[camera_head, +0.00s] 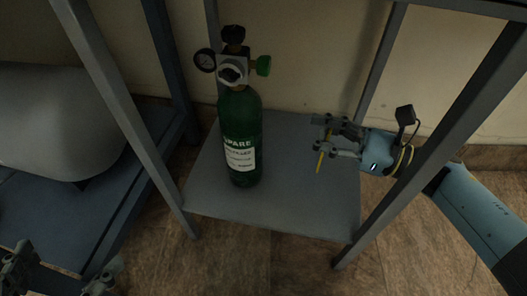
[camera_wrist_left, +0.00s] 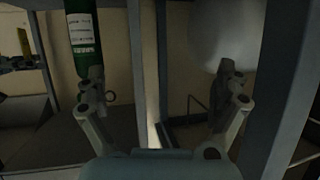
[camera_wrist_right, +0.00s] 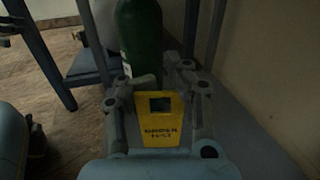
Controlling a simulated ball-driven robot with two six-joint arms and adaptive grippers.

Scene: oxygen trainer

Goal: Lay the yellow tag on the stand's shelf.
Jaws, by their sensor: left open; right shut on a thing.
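The yellow tag (camera_head: 321,161) hangs from my right gripper (camera_head: 328,138), which is shut on it above the right part of the stand's grey shelf (camera_head: 290,205). In the right wrist view the tag (camera_wrist_right: 160,128) faces the camera, with dark print and a dark window, between the fingers. It also shows edge-on in the left wrist view (camera_wrist_left: 24,42). A green cylinder (camera_head: 241,130) with a white label stands upright on the shelf, left of the tag. My left gripper (camera_head: 62,274) is open and empty at the lower left, away from the shelf.
The stand's grey posts (camera_head: 390,180) frame the shelf, and my right arm reaches in past the right one. The cylinder carries a gauge (camera_head: 205,60) and a green knob (camera_head: 263,65). The shelf's right and front areas are bare. A blue bench (camera_head: 60,225) with a grey rounded body stands left.

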